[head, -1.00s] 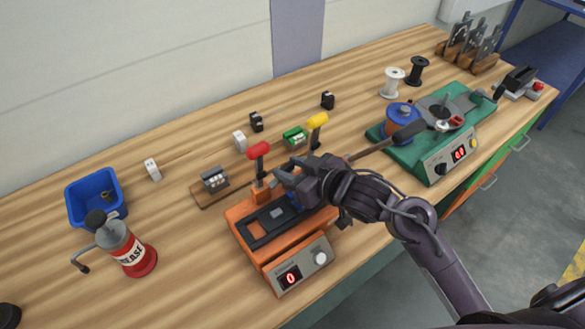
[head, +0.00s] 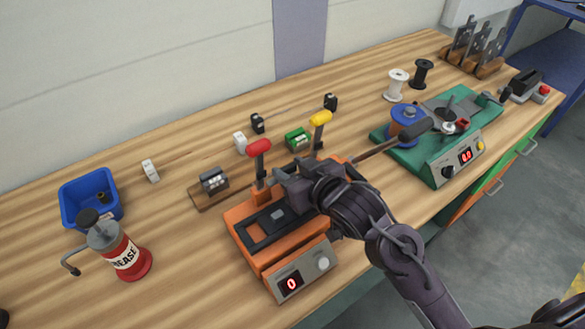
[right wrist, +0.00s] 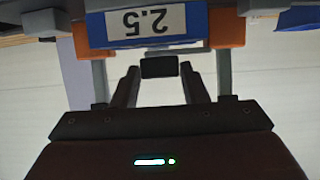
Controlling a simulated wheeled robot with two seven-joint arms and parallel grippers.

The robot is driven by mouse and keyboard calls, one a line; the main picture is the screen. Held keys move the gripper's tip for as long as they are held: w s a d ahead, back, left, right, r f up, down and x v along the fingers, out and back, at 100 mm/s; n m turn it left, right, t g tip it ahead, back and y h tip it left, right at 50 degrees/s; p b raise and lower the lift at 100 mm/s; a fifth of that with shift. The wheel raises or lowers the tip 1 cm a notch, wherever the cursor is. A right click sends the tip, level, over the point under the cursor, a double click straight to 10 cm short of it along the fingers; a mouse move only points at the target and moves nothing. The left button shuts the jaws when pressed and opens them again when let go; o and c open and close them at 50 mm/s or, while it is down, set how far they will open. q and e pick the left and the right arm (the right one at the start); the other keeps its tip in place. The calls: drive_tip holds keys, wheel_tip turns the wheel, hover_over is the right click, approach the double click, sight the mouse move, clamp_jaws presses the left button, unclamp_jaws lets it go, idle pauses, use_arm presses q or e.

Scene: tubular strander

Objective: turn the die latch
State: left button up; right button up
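The orange machine (head: 284,259) stands at the front of the bench, with a black bed, a red-handled lever (head: 258,147) and a yellow-handled lever (head: 320,118) upright behind it. I cannot tell which part is the die latch. My right gripper (head: 289,182) is over the machine's back right, between the levers; its tips are hard to make out. In the right wrist view its fingers (right wrist: 160,86) stand apart, with a small dark block (right wrist: 158,67) between or just beyond their tips. A blue block with an upside-down "2.5" label (right wrist: 146,22) is above. My left gripper is out of view.
A blue bin (head: 90,197) and a red grease can (head: 122,256) are at the left. A green machine (head: 428,137) with a blue spool stands at the right. A small block on a wooden plate (head: 213,184) lies behind the orange machine. The bench's front edge is close.

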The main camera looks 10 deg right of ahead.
drive_tip(key=shift+o, duration=0.3)
drive_tip(key=shift+s+d+r, duration=0.1)
drive_tip(key=shift+s+d, duration=0.05)
drive_tip(key=shift+s, duration=0.2)
drive_tip(key=v, duration=0.4)
drive_tip(key=shift+s+d+r, duration=0.1)
drive_tip(key=shift+s, duration=0.15)
drive_tip(key=shift+s+d+r+p, duration=0.15)
drive_tip(key=shift+s+r+p, duration=0.3)
drive_tip(key=shift+p, duration=0.1)
drive_tip(key=shift+s+d+r+p, duration=0.15)
drive_tip(key=shift+s+d+p, duration=0.1)
drive_tip(key=shift+s+p, duration=0.25)
drive_tip(key=shift+s, duration=0.1)
